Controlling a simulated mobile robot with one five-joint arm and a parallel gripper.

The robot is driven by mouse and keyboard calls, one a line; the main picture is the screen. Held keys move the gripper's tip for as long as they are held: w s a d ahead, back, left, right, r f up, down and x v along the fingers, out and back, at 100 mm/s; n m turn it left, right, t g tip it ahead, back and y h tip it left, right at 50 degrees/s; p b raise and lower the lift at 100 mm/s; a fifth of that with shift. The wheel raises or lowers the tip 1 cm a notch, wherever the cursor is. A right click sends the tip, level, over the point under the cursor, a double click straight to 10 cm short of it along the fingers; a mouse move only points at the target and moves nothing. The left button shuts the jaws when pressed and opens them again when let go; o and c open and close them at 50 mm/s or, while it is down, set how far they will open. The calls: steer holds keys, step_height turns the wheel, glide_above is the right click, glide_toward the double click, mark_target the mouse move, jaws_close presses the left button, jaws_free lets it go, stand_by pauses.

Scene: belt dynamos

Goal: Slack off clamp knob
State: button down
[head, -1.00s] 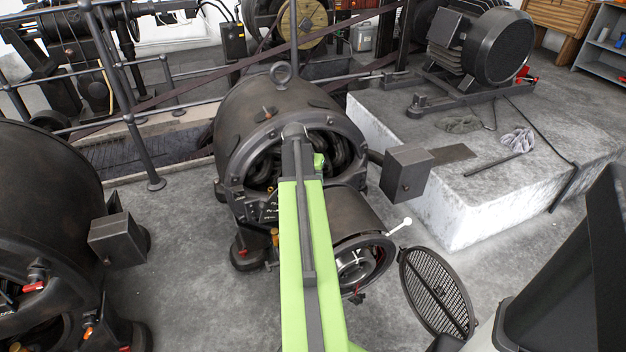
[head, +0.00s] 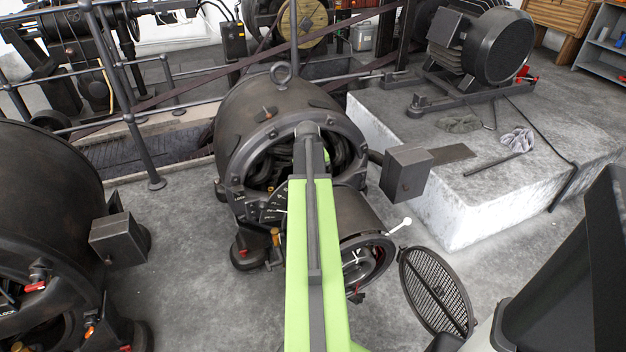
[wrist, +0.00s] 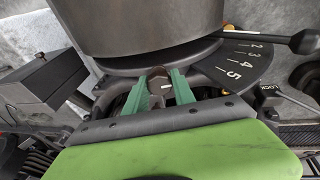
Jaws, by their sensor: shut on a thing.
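A black-handled lever (wrist: 285,40) crosses above the scale plate. A dark box (head: 405,172) sticks out right of the dynamo, and a round mesh cover (head: 437,290) hangs open at lower right. Another dynamo (head: 45,200) stands at left. A concrete plinth (head: 480,200) is at right.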

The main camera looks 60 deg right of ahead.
steer(key=shift+w, duration=0.15)
stand_by(0.4)
steer(key=c, duration=1.4)
jaws_free()
steer(key=shift+o, duration=0.2)
steer(key=p+v, duration=1.6)
steer(key=v, duration=0.1)
steer(key=shift+r+p, duration=0.2)
steer(key=shift+p, duration=0.2)
